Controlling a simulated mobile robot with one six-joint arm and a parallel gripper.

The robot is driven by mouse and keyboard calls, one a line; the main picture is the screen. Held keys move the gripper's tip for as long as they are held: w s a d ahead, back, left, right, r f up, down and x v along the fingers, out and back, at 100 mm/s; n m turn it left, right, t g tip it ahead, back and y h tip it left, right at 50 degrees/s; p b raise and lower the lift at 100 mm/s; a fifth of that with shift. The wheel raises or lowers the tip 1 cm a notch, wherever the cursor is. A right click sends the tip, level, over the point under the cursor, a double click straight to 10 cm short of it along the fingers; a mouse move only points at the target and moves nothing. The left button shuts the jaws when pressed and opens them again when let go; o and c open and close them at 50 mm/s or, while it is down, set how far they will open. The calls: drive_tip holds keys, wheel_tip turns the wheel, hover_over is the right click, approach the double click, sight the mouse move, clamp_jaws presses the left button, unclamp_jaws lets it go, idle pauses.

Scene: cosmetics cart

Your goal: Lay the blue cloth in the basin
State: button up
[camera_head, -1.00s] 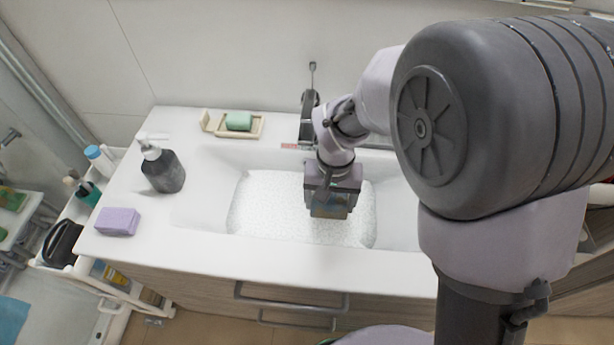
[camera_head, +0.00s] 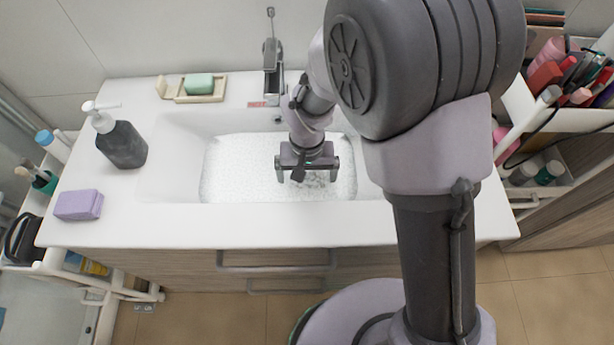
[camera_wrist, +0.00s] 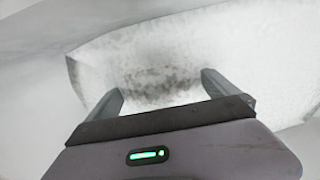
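The basin (camera_head: 172,170) is a white sink set in a white counter, filled with white speckled foam (camera_head: 235,170). My gripper (camera_head: 307,178) is over the right part of the basin, pointing down, with its two fingers apart. In the wrist view my gripper (camera_wrist: 160,88) is open, with nothing seen held between the fingers. A grey-brown mottled patch (camera_wrist: 155,75) shows in the foam beyond the fingertips. I cannot tell whether something lies under the foam there. No blue cloth can be made out in the current views.
A tap (camera_head: 272,60) stands behind the basin. A soap dish (camera_head: 217,97) with green soap (camera_head: 199,83), a dark dispenser (camera_head: 123,146) and a purple sponge (camera_head: 78,205) sit on the counter. A filled cart tray (camera_head: 590,118) is at right; another cart stands at left.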

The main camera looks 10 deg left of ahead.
sight(307, 178)
drive_tip(key=d+r+m+t+p, duration=0.1)
drive_tip(key=d+r+p, duration=0.15)
drive_tip(key=r, duration=0.65)
drive_tip(key=d+r+p, duration=0.1)
drive_tip(key=r+p, duration=0.2)
drive_tip(key=r, duration=0.7)
drive_tip(key=s+d+r+m+t+y, duration=0.2)
drive_tip(key=s+d+r+m+t, duration=0.2)
drive_tip(key=s+d+r, duration=0.7)
drive_tip(key=d+r+m, duration=0.2)
drive_tip(key=d, duration=0.2)
drive_tip(key=shift+s+t, duration=0.4)
